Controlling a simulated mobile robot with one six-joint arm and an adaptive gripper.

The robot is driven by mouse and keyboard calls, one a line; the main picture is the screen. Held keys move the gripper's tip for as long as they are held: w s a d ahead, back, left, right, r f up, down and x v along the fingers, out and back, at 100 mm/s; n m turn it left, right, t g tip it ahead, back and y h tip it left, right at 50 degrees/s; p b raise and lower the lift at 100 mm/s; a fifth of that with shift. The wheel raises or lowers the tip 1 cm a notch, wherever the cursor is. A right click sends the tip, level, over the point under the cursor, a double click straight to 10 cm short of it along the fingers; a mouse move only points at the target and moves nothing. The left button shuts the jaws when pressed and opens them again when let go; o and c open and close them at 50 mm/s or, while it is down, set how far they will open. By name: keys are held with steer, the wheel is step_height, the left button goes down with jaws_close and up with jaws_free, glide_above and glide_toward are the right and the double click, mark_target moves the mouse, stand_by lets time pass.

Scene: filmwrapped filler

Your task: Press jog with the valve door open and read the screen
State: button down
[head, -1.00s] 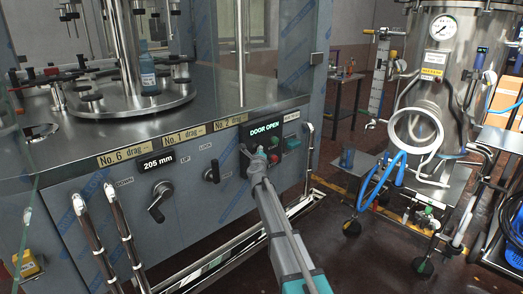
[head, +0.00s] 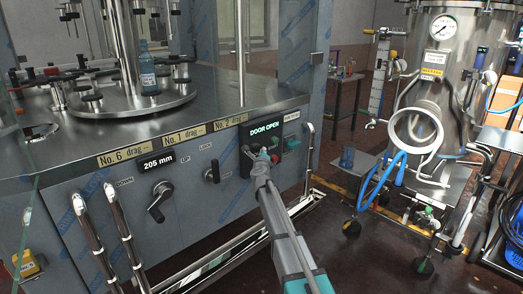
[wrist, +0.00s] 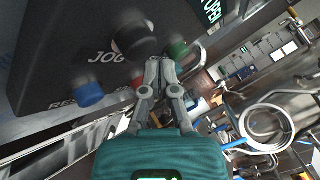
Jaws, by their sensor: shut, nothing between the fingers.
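The control panel's screen (head: 265,131) reads "DOOR OPEN" in green; part of it shows in the wrist view (wrist: 211,12). In the wrist view, the "JOG" label (wrist: 104,57) lies beside a blurred black round button (wrist: 132,38). A green button (wrist: 178,48), a partly hidden red button (wrist: 138,82) and a blue button (wrist: 90,93) are around it. My gripper (head: 262,155) is in front of the panel below the screen. Its fingers (wrist: 160,62) are shut and empty, close to the black button; I cannot tell if they touch. I cannot make out which part is the valve door.
A clear-blue bottle (head: 148,75) stands on the round steel turntable (head: 120,108). Left of my gripper are a black lock knob (head: 212,172), a "205 mm" display (head: 159,164) and a crank (head: 159,202). Steel handrails and a wheeled steel tank (head: 455,75) stand nearby.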

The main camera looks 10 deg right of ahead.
steer(key=shift+s+d, duration=0.15)
steer(key=shift+s, duration=0.1)
stand_by(0.3)
steer(key=s+d, duration=0.1)
steer(key=s, duration=0.1)
steer(key=s+d, duration=0.1)
steer(key=s, duration=0.1)
steer(key=shift+d, duration=0.4)
stand_by(0.6)
